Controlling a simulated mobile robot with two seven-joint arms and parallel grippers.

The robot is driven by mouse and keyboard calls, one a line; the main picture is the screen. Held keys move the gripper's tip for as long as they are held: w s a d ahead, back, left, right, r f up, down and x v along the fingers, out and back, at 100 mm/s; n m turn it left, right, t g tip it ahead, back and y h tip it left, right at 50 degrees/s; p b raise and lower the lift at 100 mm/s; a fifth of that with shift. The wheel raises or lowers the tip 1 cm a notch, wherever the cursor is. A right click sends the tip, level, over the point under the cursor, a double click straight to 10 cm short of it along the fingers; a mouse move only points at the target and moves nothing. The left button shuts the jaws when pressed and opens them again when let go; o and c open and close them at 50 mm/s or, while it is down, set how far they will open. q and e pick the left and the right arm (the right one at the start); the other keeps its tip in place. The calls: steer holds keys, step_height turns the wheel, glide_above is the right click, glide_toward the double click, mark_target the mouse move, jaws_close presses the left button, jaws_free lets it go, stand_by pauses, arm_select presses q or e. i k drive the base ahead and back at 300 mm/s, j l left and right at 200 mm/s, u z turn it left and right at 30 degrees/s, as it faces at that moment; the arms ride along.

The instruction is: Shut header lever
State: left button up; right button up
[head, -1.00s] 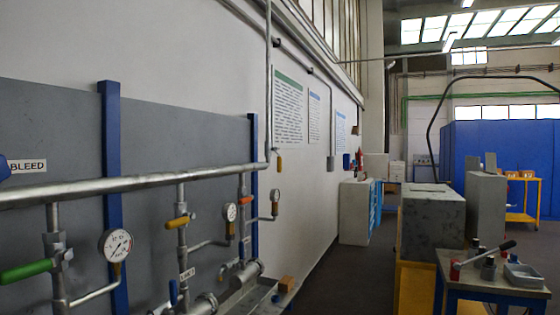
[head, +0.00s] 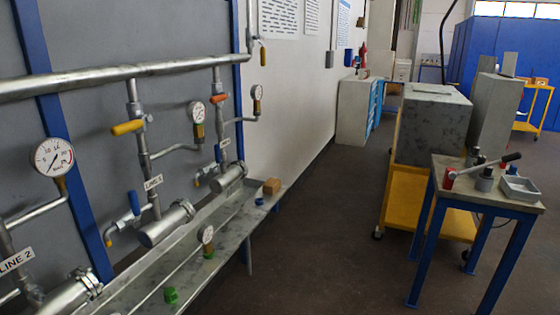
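A grey header pipe (head: 110,77) runs along the wall panel at the upper left. On the branch below it, a yellow lever (head: 127,128) sticks out crosswise to its upright pipe. A smaller orange lever (head: 220,97) sits on the branch farther along, also seeming to lie crosswise. Blue levers (head: 134,203) (head: 217,153) sit lower on these branches; the nearer points roughly along its pipe. A yellow handle (head: 262,55) hangs at the header's far end. No lever carries a readable "header" label. Neither gripper is in view.
Gauges (head: 53,157) (head: 196,111) stand out from the branches. A blue-legged table (head: 470,200) and yellow cart (head: 405,190) stand right. Floor between is clear.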

mark_target(262, 50)
steer(key=i+l, duration=0.55)
steer(key=i, duration=0.15)
steer(key=i+l, duration=1.15)
steer(key=i, duration=0.25)
